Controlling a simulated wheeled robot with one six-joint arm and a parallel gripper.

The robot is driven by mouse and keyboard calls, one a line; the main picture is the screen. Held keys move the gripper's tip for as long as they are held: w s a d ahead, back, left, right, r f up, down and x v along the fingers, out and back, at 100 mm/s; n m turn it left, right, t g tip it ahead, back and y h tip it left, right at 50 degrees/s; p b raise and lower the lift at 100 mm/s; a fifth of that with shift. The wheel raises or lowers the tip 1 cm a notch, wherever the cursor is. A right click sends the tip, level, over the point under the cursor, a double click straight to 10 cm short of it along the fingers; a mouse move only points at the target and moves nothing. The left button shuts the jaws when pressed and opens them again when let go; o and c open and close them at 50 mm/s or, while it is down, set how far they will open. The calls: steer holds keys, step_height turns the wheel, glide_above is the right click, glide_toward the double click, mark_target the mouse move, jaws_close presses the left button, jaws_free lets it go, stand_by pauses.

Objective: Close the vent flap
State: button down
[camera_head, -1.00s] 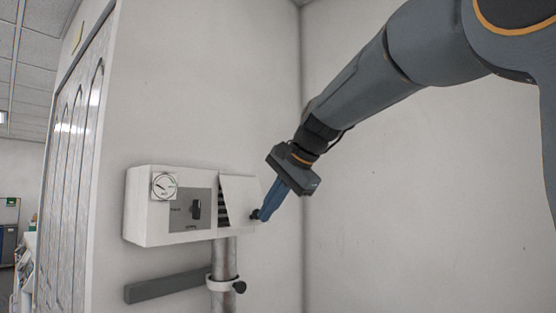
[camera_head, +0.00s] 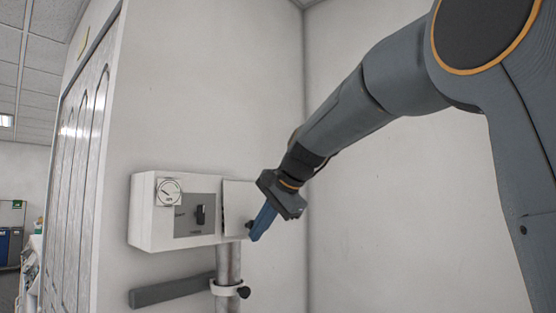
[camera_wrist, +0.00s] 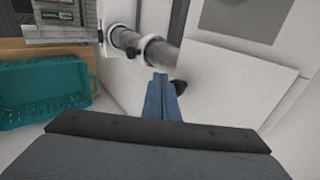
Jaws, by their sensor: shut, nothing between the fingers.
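The vent flap (camera_head: 238,203) is a white panel at the right end of the white wall box (camera_head: 150,220). It lies almost flat against the box front, with only a thin dark line at its left edge. I cannot tell if it is fully flush. A small black knob (camera_head: 250,225) sits near its lower right corner. My gripper (camera_head: 257,234) is shut and empty, its blue fingertips at the knob, seemingly touching it. In the wrist view, the fingers (camera_wrist: 163,92) are together beside the knob (camera_wrist: 181,88), with the flap (camera_wrist: 235,90) to the right.
The box carries a round gauge (camera_head: 169,192) and a black switch (camera_head: 200,214). Below are a metal pipe (camera_head: 228,265) with a clamp and a grey rail (camera_head: 172,291). A teal crate (camera_wrist: 40,92) shows in the wrist view. The wall to the right is bare.

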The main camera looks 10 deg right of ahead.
stand_by(0.3)
steer(key=s+d+r+b, duration=0.1)
steer(key=s+d+b, duration=0.2)
steer(key=s+d, duration=0.65)
step_height(320, 180, up, 9)
steer(key=t+y+p, duration=0.1)
steer(key=y+p, duration=0.1)
steer(key=w+a+r+p+x, duration=0.1)
steer(key=p+x, duration=0.3)
steer(key=x, duration=0.9)
steer(key=shift+a+r+n+y, duration=0.2)
steer(key=shift+r+n+y, duration=0.1)
steer(key=shift+n, duration=0.1)
steer(key=shift+w, duration=0.15)
steer(key=shift+b+x, duration=0.5)
steer(key=shift+x, duration=0.35)
steer(key=shift+d, duration=0.15)
